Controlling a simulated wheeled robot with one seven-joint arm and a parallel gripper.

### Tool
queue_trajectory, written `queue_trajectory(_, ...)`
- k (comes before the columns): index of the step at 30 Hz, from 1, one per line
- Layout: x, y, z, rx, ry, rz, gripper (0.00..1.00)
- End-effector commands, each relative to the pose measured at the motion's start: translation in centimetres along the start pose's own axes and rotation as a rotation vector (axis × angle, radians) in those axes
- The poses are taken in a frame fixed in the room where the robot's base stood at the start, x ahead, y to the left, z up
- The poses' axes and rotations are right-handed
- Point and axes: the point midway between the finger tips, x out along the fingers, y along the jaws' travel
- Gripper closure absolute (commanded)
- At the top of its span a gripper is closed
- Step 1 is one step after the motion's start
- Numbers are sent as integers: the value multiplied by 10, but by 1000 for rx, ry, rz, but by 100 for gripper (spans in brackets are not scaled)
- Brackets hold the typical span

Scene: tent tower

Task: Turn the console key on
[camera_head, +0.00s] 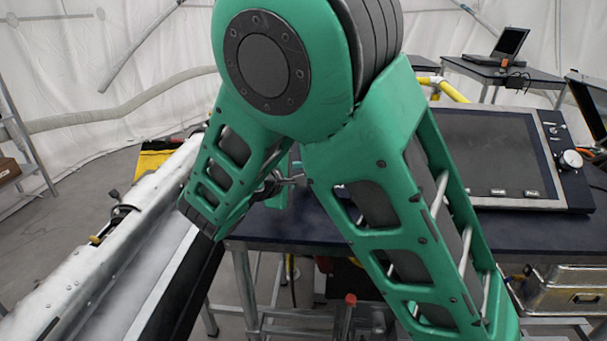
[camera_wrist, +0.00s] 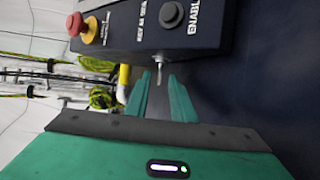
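In the wrist view, a dark console box (camera_wrist: 205,32) fills the top. It carries a red and yellow emergency stop button (camera_wrist: 82,27) and a grey round button (camera_wrist: 171,14) beside the lettering "ENABLE". A small metallic key (camera_wrist: 159,66) sticks out from the box's near face. My gripper (camera_wrist: 160,84) is open, with its two green fingers apart and empty. The key lies between the fingertips or just beyond them, with no visible contact. In the head view my arm hides the key, and most of my gripper is covered.
In the head view, a large screen panel (camera_head: 482,150) with a white knob (camera_head: 571,159) lies on the dark table (camera_head: 300,225) at the right. A laptop (camera_head: 509,44) stands on a far table. A metal case (camera_head: 568,290) sits below right. Clear floor shows at left.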

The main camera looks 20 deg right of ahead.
Motion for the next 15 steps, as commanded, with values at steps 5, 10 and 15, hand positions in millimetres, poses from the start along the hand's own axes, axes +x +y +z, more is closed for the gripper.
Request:
queue_trajectory(5, -34, -1, -2, -1, 5, -1, 78)
queue_trajectory(10, -64, -1, -1, 0, 4, -2, 78)
queue_trajectory(15, -85, -1, -1, -2, 2, -1, 78)
